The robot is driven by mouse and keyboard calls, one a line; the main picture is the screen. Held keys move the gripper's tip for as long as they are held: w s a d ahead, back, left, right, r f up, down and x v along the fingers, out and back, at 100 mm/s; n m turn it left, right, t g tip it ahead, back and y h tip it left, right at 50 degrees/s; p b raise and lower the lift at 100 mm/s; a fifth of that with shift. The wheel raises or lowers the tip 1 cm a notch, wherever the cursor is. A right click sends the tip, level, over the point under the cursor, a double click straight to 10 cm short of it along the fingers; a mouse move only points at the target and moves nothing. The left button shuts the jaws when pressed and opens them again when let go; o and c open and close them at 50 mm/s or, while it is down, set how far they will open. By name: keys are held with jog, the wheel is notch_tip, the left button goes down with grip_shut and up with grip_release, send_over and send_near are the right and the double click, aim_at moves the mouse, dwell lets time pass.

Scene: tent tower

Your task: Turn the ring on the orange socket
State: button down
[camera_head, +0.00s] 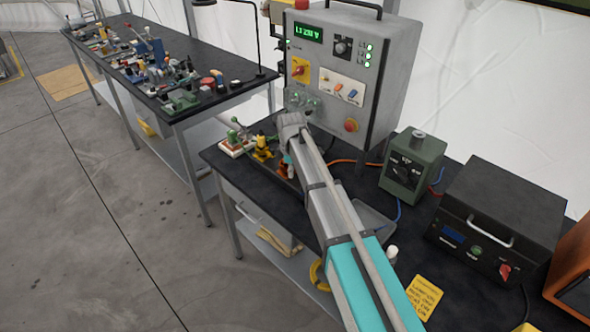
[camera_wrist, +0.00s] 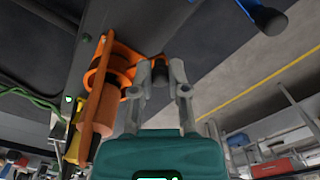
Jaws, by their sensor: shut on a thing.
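The orange socket (camera_wrist: 118,72) shows in the wrist view left of my gripper, with an orange plate-like part beside its rounded body. An orange ring part reaches from it to a dark grip piece (camera_wrist: 160,71) between my fingers. My gripper (camera_wrist: 159,85) is shut on this piece, with one grey finger on each side. In the head view my arm covers most of the socket and the fingertips. Whether the ring is turned cannot be told.
Yellow (camera_head: 263,148) and green (camera_head: 236,134) fittings sit left of my arm. A green box (camera_head: 412,165) and a black unit (camera_head: 500,215) stand to the right. A second cluttered bench is at the back left.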

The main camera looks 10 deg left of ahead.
jog(key=a+m, duration=0.6)
jog(key=m, duration=0.6)
jog(key=shift+w+a, duration=0.15)
jog(key=shift+w, duration=0.1)
dwell(0.3)
jog(key=c, duration=0.6)
grip_release()
jog(key=shift+c, duration=0.2)
jog(key=shift+s, duration=0.1)
